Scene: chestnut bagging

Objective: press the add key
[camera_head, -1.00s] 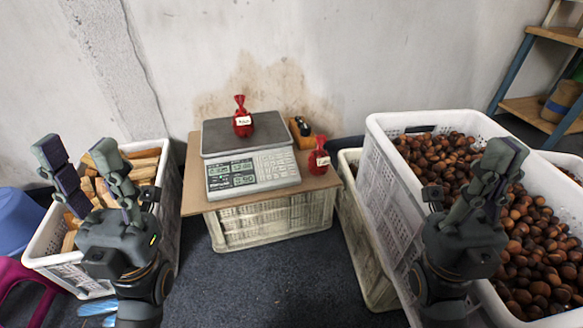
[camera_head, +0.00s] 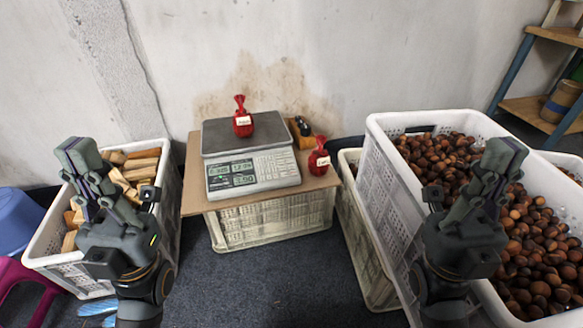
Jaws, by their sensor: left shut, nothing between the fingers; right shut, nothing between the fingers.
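A grey and white scale (camera_head: 222,184) stands on a board over an upturned crate in the middle. Its front panel has a lit display (camera_head: 231,173) and a keypad (camera_head: 274,163); single keys, the add key among them, are too small to tell apart. A red tied bag (camera_head: 242,121) with a white label sits on the scale's plate. My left gripper (camera_head: 78,152) is shut and empty, in front of the wood crate, left of the scale. My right gripper (camera_head: 505,152) is shut and empty, in front of the chestnut crate, well right of the scale.
A second red bag (camera_head: 319,160) stands on the board (camera_head: 194,197) right of the scale, with a dark object on a wooden block (camera_head: 302,130) behind. A white crate of chestnuts (camera_head: 391,187) is at right, a crate of wood pieces (camera_head: 47,262) at left.

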